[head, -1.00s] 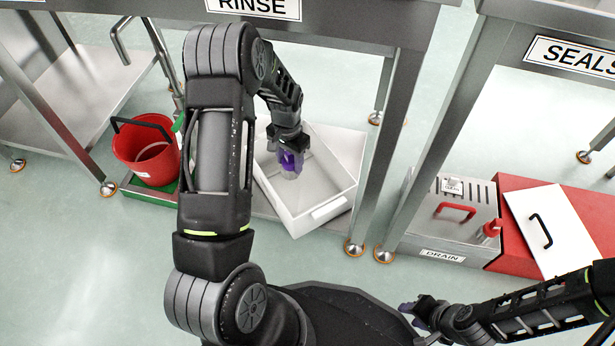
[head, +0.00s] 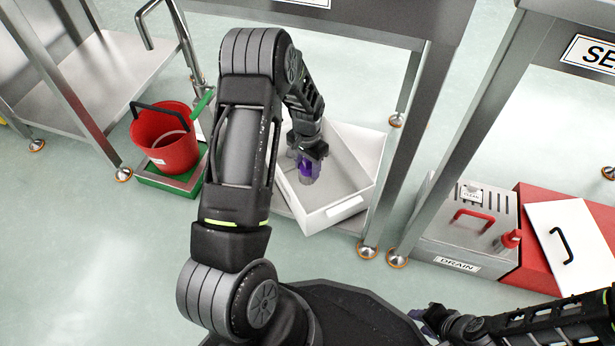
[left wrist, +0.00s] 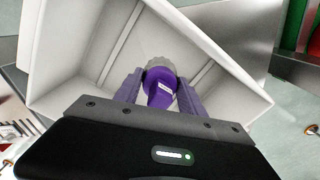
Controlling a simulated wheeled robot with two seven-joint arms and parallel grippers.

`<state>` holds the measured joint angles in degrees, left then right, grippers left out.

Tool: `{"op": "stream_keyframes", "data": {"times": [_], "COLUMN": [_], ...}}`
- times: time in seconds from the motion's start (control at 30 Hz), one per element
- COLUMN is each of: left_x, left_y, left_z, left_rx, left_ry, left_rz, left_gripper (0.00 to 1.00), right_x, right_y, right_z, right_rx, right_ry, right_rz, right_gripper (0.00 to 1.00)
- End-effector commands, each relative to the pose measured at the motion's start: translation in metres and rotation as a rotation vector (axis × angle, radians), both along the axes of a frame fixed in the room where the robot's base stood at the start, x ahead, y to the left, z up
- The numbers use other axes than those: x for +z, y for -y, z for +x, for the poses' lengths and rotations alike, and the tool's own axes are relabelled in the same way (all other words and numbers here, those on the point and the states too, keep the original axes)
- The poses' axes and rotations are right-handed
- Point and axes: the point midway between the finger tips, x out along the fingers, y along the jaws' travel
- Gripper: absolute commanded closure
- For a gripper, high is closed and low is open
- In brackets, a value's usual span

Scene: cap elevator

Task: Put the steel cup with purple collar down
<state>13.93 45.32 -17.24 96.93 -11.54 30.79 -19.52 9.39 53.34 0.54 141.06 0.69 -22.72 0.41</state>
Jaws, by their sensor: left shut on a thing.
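The steel cup with purple collar (left wrist: 161,88) is between the fingers of my left gripper in the left wrist view, its purple part towards the camera and a grey rim beyond. In the head view my left gripper (head: 307,160) is shut on the cup (head: 306,172), holding it over or inside a white open bin (head: 348,206). I cannot tell whether the cup touches the bin floor. The bin (left wrist: 245,98) surrounds the cup in the left wrist view. My right gripper (head: 425,318) is at the lower right; its fingers are too small to read.
The bin stands on a low shelf beneath the table, between metal legs (head: 412,150). A red bucket (head: 165,140) on a green-edged tray is to the left. A grey DRAIN box (head: 470,235) and a red case (head: 540,200) with a white panel are to the right.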

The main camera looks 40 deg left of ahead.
Motion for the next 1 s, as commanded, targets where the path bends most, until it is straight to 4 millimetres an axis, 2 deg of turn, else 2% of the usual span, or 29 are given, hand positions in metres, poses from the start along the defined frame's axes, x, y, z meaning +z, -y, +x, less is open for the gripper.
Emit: {"op": "stream_keyframes", "data": {"times": [0.13,0.4,0.83,0.87,1.0], "left_x": [-0.008,-0.049,-0.053,-0.052,-0.052], "left_y": [0.0,0.0,0.0,0.0,0.0], "left_z": [0.0,0.0,0.0,0.0,0.0], "left_rx": [0.0,0.0,0.0,0.0,0.0], "left_ry": [0.0,-0.001,0.0,0.0,-0.001], "left_rz": [0.0,0.0,0.0,0.0,0.0], "left_gripper": [1.0,1.0,1.0,0.51,0.39], "right_x": [-0.004,-0.022,-0.023,-0.022,-0.022], "right_y": [0.0,0.001,0.001,0.001,0.001], "right_z": [0.0,0.003,0.004,0.004,0.004], "right_rx": [0.0,-0.002,-0.002,-0.002,-0.002], "right_ry": [0.0,0.002,0.002,0.002,0.002], "right_rz": [0.0,0.004,0.005,0.005,0.005], "right_gripper": [0.64,0.64,0.64,0.64,0.64]}}
